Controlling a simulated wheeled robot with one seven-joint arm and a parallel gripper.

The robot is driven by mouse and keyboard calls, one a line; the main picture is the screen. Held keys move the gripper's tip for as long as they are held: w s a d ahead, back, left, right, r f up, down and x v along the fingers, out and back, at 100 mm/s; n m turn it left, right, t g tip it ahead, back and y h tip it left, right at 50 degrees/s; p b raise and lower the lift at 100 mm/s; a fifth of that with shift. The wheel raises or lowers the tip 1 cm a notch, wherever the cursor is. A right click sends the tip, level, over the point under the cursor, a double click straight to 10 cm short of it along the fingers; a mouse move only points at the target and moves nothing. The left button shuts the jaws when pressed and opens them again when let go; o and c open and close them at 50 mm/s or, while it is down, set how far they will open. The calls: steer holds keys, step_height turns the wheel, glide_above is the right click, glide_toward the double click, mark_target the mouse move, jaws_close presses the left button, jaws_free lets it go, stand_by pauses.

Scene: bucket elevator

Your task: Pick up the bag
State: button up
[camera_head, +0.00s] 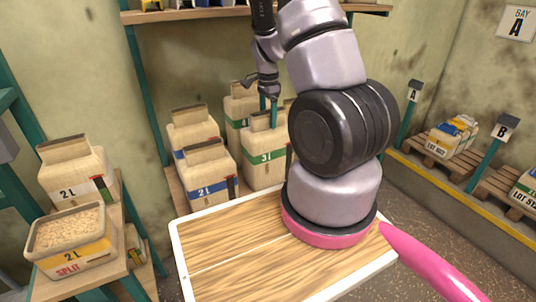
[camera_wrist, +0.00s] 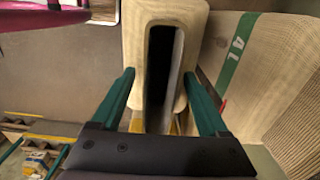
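A paper bag marked 3L with a green band (camera_head: 262,157) stands upright on the back shelf. My gripper (camera_head: 268,116) points down at its top, fingers apart. In the wrist view the two teal fingers of my gripper (camera_wrist: 158,75) lie on either side of a pale bag top (camera_wrist: 140,45) with a dark slot. I cannot tell whether they touch it. A bag marked 4L with a green band (camera_wrist: 260,80) stands close beside it; in the head view it is partly hidden behind (camera_head: 238,108). My arm hides the 3L bag's right side.
A 2L bag with a blue band (camera_head: 208,178) and another bag (camera_head: 192,132) stand to the left. An open 2L container marked SPLIT (camera_head: 72,240) and a 2L bag (camera_head: 78,170) are on the left stand. Pallets (camera_head: 425,150) marked A and B are at right.

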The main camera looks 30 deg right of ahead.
jaws_close()
stand_by(1.3)
